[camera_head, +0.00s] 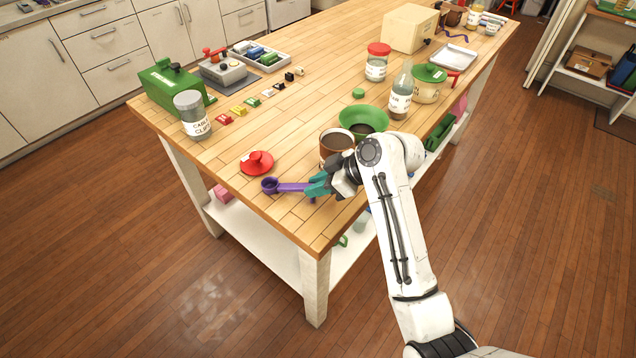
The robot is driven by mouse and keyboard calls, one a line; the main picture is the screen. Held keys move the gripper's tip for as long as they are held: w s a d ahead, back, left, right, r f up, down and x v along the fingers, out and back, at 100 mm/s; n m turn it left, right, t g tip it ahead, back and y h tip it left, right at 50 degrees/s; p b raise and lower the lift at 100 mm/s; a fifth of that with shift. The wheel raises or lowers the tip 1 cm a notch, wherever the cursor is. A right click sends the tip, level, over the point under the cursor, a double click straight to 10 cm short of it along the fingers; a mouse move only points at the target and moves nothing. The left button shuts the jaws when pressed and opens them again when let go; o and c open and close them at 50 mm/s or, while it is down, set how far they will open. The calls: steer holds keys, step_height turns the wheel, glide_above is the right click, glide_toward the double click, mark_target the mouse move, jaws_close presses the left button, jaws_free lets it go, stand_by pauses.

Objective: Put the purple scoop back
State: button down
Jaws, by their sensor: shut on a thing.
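The purple scoop (270,186) lies level at the near edge of the wooden table, its round bowl to the left and its handle pointing right. My gripper (316,187), with teal fingers, is shut on the right end of the scoop's handle. I cannot tell whether the scoop touches the tabletop or is held just above it. A brown-filled canister (336,144) stands just behind my gripper, partly hidden by my arm. A red lid with a knob (257,162) lies behind the scoop's bowl.
A green bowl (364,117) stands behind the canister. A labelled jar (193,115) and a green box (165,85) stand at the table's left. A bottle (399,95) and a red-lidded jar (377,64) stand farther back. The table's middle (300,115) is clear.

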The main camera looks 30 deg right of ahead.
steer(key=c, duration=1)
jaws_free()
steer(key=shift+r, duration=0.1)
steer(key=b+v, duration=0.1)
steer(key=v, duration=1.1)
steer(key=s+a+f+m+g+h, duration=0.2)
steer(key=s+f+m, duration=0.1)
steer(key=s+f, duration=0.35)
steer(key=s+a+f+m+g+h, duration=0.1)
steer(key=s+a+f+m, duration=0.15)
steer(key=s+f, duration=0.4)
steer(key=s+f+m+g+h, duration=0.1)
steer(key=s+f, duration=0.1)
steer(key=s, duration=0.2)
steer(key=s+f+m+g+h, duration=0.1)
steer(key=s+f, duration=0.2)
steer(key=s, duration=0.2)
steer(key=s+f+m+g+h, duration=0.1)
steer(key=s+f, duration=0.1)
steer(key=s, duration=0.2)
steer(key=shift+s+a+f, duration=0.25)
steer(key=shift+s+f, duration=0.05)
